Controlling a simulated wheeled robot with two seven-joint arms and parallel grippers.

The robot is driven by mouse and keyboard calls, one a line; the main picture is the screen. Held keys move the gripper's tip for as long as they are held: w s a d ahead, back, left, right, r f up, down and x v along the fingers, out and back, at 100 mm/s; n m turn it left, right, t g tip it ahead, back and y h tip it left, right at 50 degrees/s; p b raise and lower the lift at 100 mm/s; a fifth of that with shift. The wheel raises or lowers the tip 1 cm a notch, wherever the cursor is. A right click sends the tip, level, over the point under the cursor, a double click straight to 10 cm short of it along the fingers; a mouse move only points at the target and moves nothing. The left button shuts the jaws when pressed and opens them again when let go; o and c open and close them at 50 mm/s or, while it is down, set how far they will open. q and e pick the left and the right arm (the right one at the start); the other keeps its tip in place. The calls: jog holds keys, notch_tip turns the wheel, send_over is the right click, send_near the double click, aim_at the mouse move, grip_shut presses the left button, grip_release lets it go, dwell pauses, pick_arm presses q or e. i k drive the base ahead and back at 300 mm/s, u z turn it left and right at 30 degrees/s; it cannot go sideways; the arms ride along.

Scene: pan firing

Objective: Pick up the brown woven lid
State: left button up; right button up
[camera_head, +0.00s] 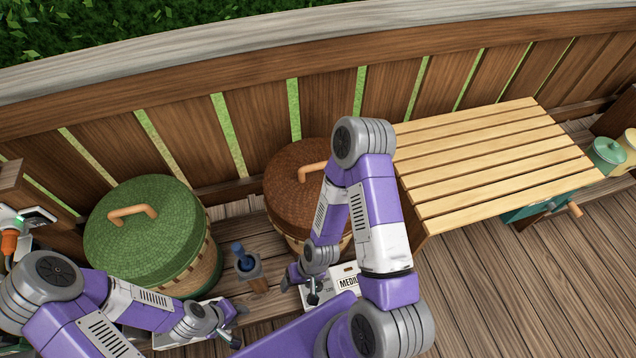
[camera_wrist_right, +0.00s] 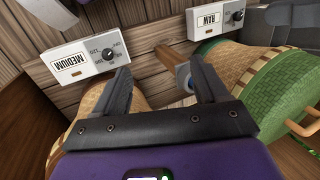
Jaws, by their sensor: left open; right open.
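The brown woven lid (camera_head: 283,179) is round with a light wooden handle (camera_head: 312,171) and sits on a woven basket by the fence. My right arm hides its right part in the head view. My right gripper (camera_head: 300,291) is in front of that basket, low near the MEDIUM panel, apart from the lid. In the right wrist view its two fingers (camera_wrist_right: 159,66) are spread with nothing between them. I cannot make out the brown lid there. My left gripper (camera_head: 236,325) is open and empty, in front of the green-lidded basket.
A green woven lid (camera_head: 165,235) with a wooden handle covers the left basket. A blue-topped post (camera_head: 245,262) stands between the baskets. A MEDIUM panel (camera_wrist_right: 83,65) and a RAW panel (camera_wrist_right: 216,20) sit in front. A slatted table (camera_head: 490,165) is at right.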

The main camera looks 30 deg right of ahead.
aim_at(292, 180)
jog(key=k, duration=0.5)
jog(key=u, duration=1.95)
jog(key=k, duration=1.25)
jog(key=z, duration=1.9)
jog(key=i, duration=1.1)
jog(key=z, duration=0.15)
